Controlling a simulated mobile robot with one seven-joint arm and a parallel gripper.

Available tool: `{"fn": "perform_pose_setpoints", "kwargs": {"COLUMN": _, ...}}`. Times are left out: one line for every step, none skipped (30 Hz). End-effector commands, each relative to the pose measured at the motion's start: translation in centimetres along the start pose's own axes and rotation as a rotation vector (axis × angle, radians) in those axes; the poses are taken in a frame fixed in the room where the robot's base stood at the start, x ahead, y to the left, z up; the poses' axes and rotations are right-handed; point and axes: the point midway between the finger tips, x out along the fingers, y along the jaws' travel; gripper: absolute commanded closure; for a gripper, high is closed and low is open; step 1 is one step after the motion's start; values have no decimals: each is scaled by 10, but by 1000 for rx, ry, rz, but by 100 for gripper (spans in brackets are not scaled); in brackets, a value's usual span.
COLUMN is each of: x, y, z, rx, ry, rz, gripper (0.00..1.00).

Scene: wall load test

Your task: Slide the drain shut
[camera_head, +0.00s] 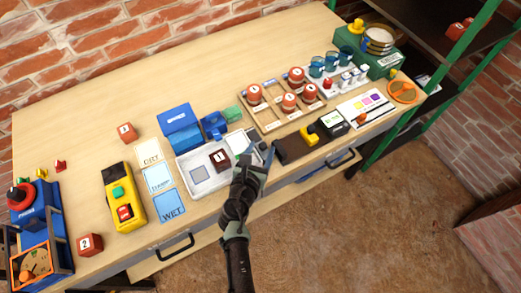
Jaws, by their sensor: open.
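A white tray (188,181) lies at the middle front of the table. A dark red-brown block (219,159) sits in it, and a grey square (199,174) lies flat in its left part. I cannot make out which part is the drain slide, or whether it is open or shut. My gripper (256,150) is open over the right end of the tray, and my arm hides part of the front edge there. A blue piece (213,126) stands behind the tray; whether it belongs to the tray is unclear.
A blue box (181,129) stands behind the tray. Cards, one marked WET (170,206), and a yellow button box (124,196) are left. A wooden rack (268,122) with numbered red weights is behind right. The back left table is clear.

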Motion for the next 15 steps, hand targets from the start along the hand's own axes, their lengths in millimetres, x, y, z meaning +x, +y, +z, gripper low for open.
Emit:
{"fn": "perform_pose_setpoints", "kwargs": {"x": 0, "y": 0, "z": 0, "rx": 0, "ry": 0, "rz": 0, "gripper": 40}}
{"fn": "perform_pose_setpoints", "kwargs": {"x": 0, "y": 0, "z": 0, "rx": 0, "ry": 0, "rz": 0, "gripper": 40}}
{"fn": "perform_pose_setpoints", "kwargs": {"x": 0, "y": 0, "z": 0, "rx": 0, "ry": 0, "rz": 0, "gripper": 46}}
{"fn": "perform_pose_setpoints", "kwargs": {"x": 0, "y": 0, "z": 0, "rx": 0, "ry": 0, "rz": 0, "gripper": 51}}
{"fn": "perform_pose_setpoints", "kwargs": {"x": 0, "y": 0, "z": 0, "rx": 0, "ry": 0, "rz": 0, "gripper": 56}}
{"fn": "perform_pose_setpoints", "kwargs": {"x": 0, "y": 0, "z": 0, "rx": 0, "ry": 0, "rz": 0, "gripper": 64}}
{"fn": "perform_pose_setpoints", "kwargs": {"x": 0, "y": 0, "z": 0, "rx": 0, "ry": 0, "rz": 0, "gripper": 69}}
{"fn": "perform_pose_setpoints", "kwargs": {"x": 0, "y": 0, "z": 0, "rx": 0, "ry": 0, "rz": 0, "gripper": 74}}
{"fn": "perform_pose_setpoints", "kwargs": {"x": 0, "y": 0, "z": 0, "rx": 0, "ry": 0, "rz": 0, "gripper": 82}}
{"fn": "perform_pose_setpoints", "kwargs": {"x": 0, "y": 0, "z": 0, "rx": 0, "ry": 0, "rz": 0, "gripper": 87}}
{"fn": "perform_pose_setpoints", "kwargs": {"x": 0, "y": 0, "z": 0, "rx": 0, "ry": 0, "rz": 0, "gripper": 92}}
{"fn": "perform_pose_setpoints", "kwargs": {"x": 0, "y": 0, "z": 0, "rx": 0, "ry": 0, "rz": 0, "gripper": 100}}
{"fn": "perform_pose_setpoints", "kwargs": {"x": 0, "y": 0, "z": 0, "rx": 0, "ry": 0, "rz": 0, "gripper": 100}}
{"fn": "perform_pose_setpoints", "kwargs": {"x": 0, "y": 0, "z": 0, "rx": 0, "ry": 0, "rz": 0, "gripper": 100}}
{"fn": "perform_pose_setpoints", "kwargs": {"x": 0, "y": 0, "z": 0, "rx": 0, "ry": 0, "rz": 0, "gripper": 100}}
